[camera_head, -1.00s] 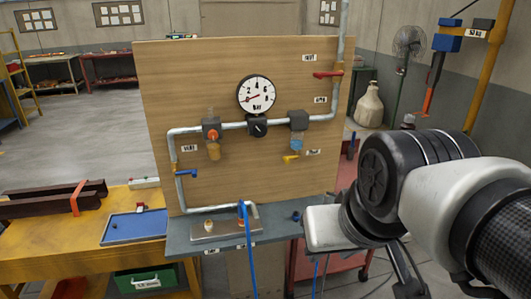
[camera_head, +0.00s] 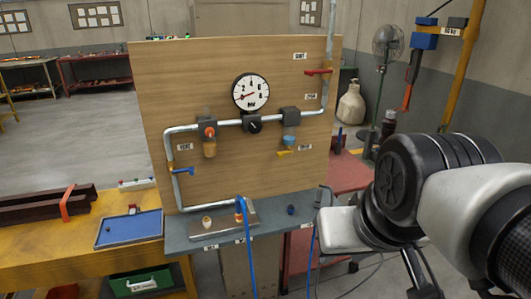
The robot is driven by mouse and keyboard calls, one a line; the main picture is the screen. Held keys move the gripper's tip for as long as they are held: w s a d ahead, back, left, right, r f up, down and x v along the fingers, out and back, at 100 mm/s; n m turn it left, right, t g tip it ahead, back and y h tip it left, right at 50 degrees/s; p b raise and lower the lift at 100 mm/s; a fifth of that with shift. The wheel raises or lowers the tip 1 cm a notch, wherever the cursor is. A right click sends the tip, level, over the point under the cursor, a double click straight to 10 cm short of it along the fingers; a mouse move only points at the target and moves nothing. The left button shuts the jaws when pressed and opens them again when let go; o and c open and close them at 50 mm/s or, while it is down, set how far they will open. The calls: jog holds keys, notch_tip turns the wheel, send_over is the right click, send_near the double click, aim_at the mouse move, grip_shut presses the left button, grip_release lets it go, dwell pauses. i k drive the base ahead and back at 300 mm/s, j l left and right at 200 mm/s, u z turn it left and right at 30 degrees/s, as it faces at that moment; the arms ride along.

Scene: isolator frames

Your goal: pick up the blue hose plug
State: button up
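A blue hose (camera_head: 247,250) rises over the front edge of the grey shelf (camera_head: 178,246) and bends at an orange fitting (camera_head: 238,217) on a metal plate (camera_head: 222,222). A small dark blue piece (camera_head: 291,210) stands apart on the shelf, to the right of the plate. I cannot tell for sure whether it or the hose end is the blue hose plug. My arm is at the right, with its white and black wrist right of the shelf, apart from both blue things. The gripper's fingertips are not clearly seen, so its opening cannot be told.
A wooden panel (camera_head: 190,90) with pipes, a gauge (camera_head: 250,92) and valves stands behind the shelf. A yellow bench (camera_head: 100,245) with a blue tray (camera_head: 130,229) is at the left. A red cart (camera_head: 345,172) stands behind my arm. Open floor lies at the left back.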

aim_at(238, 207)
jog(key=i+j+u, duration=0.1)
jog(key=i+u, duration=0.4)
jog(key=i, duration=0.6)
